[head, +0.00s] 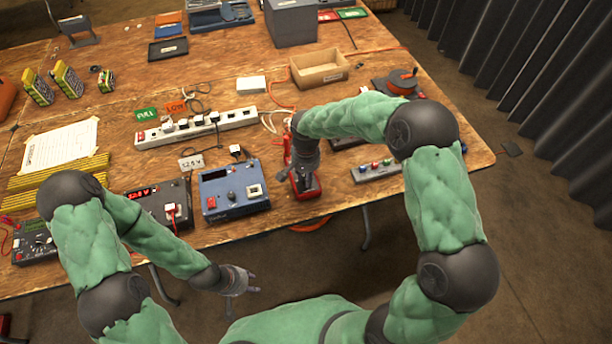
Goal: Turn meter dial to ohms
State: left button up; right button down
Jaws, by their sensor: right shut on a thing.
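A small red meter (308,192) lies near the table's front edge, to the right of the blue power box. My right gripper (303,172) points down onto it from above and is shut. The gripper covers the meter's face, so the dial and its setting are hidden; the jaws seem to be closed on the dial. My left gripper (252,281) is empty with its fingers apart. It hangs in front of the table edge, above the floor and away from the meter.
The blue box (233,190) and a black box with a red display (150,195) stand left of the meter. A white power strip (196,128) lies behind. A grey strip with coloured knobs (376,170) is to the right. A cardboard tray (319,69) and cables lie further back.

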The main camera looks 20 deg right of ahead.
jog(key=c, duration=1)
grip_release()
jog(key=shift+c, duration=0.2)
notch_tip(320, 180, up, 12)
